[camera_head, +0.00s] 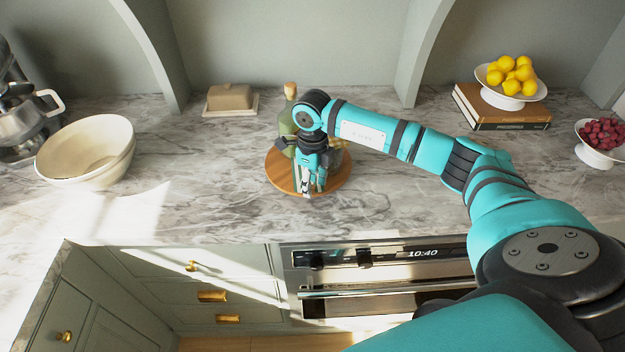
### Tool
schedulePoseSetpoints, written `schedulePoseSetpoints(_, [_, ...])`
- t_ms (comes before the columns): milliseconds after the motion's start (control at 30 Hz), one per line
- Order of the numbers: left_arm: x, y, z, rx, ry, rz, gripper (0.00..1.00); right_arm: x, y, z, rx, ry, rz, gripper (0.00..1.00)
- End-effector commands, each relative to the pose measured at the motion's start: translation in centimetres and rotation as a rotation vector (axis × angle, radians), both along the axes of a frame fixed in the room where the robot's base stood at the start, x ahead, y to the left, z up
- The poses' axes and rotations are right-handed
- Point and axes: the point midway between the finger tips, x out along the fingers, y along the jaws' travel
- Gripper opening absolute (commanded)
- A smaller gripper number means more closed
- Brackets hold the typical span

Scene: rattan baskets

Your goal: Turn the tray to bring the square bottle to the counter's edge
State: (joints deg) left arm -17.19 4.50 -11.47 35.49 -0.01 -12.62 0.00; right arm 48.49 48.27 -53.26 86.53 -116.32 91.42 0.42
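A round wooden tray (278,178) lies on the marble counter, set back from its front edge. A green glass bottle (287,123) with a cork-coloured top stands toward the tray's back left, partly hidden by my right arm. I cannot tell whether it is the square one. Something else on the tray shows only in part behind my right gripper. My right gripper (313,187) points down over the front half of the tray. Its fingers are small and overlap the tray, so I cannot tell their gap or whether they touch it. My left gripper is out of view.
Cream bowls (87,152) stand at the left beside a mixer. A butter dish (230,101) sits at the back. Lemons (511,72) in a white stand rest on books (500,110) at the right, near a berry bowl (598,152). Counter beside the tray is clear.

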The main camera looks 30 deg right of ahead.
Motion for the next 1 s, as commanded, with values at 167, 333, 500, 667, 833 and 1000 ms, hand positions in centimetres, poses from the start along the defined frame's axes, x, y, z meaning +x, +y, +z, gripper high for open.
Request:
schedulePoseSetpoints(167, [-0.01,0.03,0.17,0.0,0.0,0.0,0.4,-0.04,0.03,-0.67,0.0,0.001,0.002,0.39])
schedulePoseSetpoints(333, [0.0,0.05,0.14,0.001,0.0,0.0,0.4,-0.02,0.02,-0.68,0.0,0.0,0.001,0.39])
schedulePoseSetpoints(500, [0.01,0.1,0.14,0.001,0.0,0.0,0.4,-0.02,0.02,-0.65,0.0,0.0,0.001,0.2])
schedulePoseSetpoints(667, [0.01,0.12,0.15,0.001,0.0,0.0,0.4,-0.02,0.01,-0.63,0.0,0.0,0.001,0.0])
schedulePoseSetpoints(833, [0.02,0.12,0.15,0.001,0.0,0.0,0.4,0.0,0.0,-0.6,-0.001,0.0,0.001,0.0])
schedulePoseSetpoints(1000, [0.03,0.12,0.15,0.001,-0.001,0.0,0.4,0.02,-0.01,-0.58,0.0,-0.001,0.0,0.0])
